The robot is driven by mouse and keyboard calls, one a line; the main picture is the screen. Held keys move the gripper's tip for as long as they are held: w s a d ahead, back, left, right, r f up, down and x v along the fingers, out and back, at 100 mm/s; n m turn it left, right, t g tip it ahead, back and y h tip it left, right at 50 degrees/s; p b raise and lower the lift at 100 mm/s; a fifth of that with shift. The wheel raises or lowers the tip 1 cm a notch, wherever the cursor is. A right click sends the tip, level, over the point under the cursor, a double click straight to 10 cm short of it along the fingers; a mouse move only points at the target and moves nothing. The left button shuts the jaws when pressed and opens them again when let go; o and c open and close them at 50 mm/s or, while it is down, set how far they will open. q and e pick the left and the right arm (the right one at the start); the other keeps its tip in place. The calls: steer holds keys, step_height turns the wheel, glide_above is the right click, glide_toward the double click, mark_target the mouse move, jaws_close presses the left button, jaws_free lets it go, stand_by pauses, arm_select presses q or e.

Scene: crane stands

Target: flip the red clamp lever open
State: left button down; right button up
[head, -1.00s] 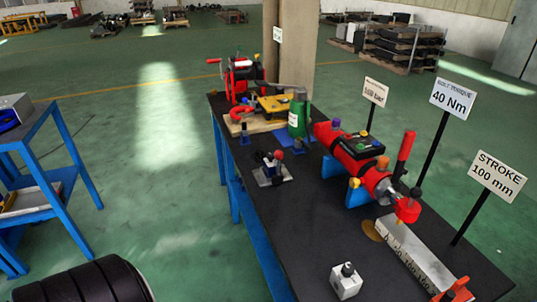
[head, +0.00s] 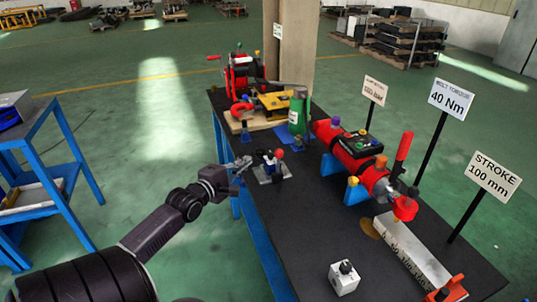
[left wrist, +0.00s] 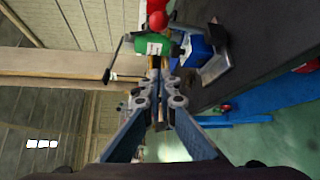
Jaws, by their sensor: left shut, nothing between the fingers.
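A small clamp (head: 270,167) on a metal base stands near the left edge of the black bench, with a red-tipped lever (head: 279,154) standing up from it. My right gripper does not show.
A green bottle (head: 298,112) and a red cylinder (head: 350,155) with an upright red handle (head: 403,146) stand behind and right of the clamp. A white block (head: 344,280) sits at the front. The bench surface (head: 308,215) between is clear.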

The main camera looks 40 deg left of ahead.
mark_target(278, 161)
arm_select(q)
steer(key=x, duration=1)
steer(key=d+p, duration=0.1)
steer(key=d, duration=0.1)
steer(key=d+r+p, duration=0.1)
steer(key=d, duration=0.1)
steer(key=shift+s, duration=0.25)
steer(key=shift+f, duration=0.1)
